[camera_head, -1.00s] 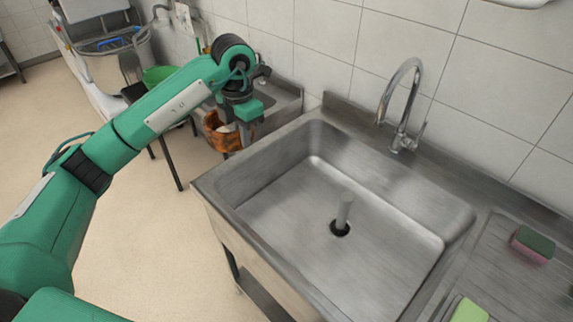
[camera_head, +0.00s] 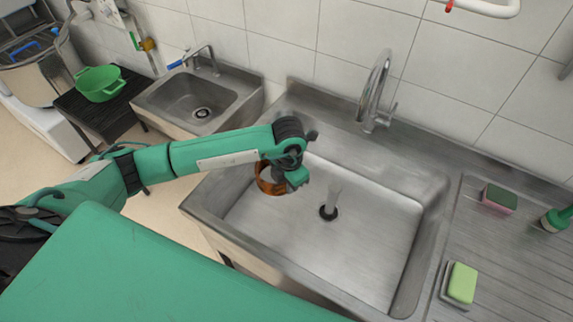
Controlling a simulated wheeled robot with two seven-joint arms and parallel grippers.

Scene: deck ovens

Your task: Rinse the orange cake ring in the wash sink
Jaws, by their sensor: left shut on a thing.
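The orange cake ring (camera_head: 266,184) is a short amber-brown band, partly hidden behind my left wrist. My left gripper (camera_head: 276,184) is shut on it, though the fingers are mostly hidden by the wrist. The ring is over the left part of the wash sink (camera_head: 375,245), a large steel basin; I cannot tell its exact height above the floor of the basin. The curved faucet (camera_head: 377,95) rises behind the basin. My right gripper is not in view.
A drainboard (camera_head: 520,265) on the right holds a green soap bar (camera_head: 462,282), a pink-and-green sponge (camera_head: 499,198) and a green-handled brush (camera_head: 556,219). A small hand sink (camera_head: 200,98) and a green bowl (camera_head: 100,83) on a dark table are at the left.

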